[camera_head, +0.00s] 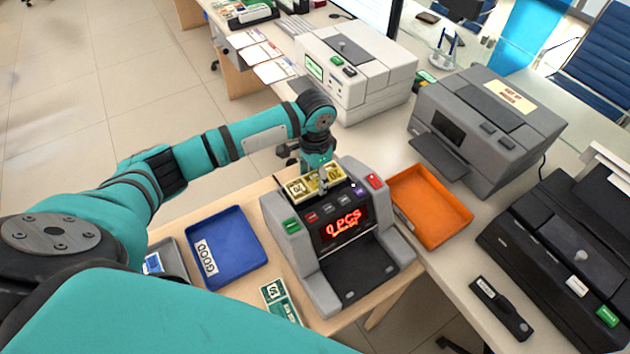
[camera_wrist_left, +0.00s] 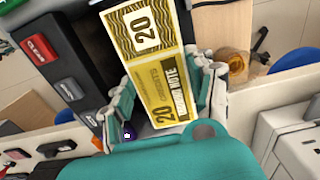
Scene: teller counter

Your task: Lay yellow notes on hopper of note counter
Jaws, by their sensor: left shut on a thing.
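The yellow notes (camera_head: 319,184), marked 20, are at the top of the note counter (camera_head: 326,252), over its hopper. In the left wrist view the yellow notes (camera_wrist_left: 150,62) lie between the fingers of my left gripper (camera_wrist_left: 165,105). My left gripper (camera_head: 322,182) is shut on the notes from above. The counter's red display reads 0 PCS. Whether the notes touch the hopper floor cannot be told, as the gripper and counter top hide it. My right gripper is not in view.
A blue tray (camera_head: 250,240) stands left of the counter and an orange tray (camera_head: 456,226) right of it. Green notes (camera_head: 279,300) lie at the front left. Grey machines (camera_head: 485,125) and a white machine (camera_head: 362,95) stand behind. A black device (camera_head: 501,308) lies at the right.

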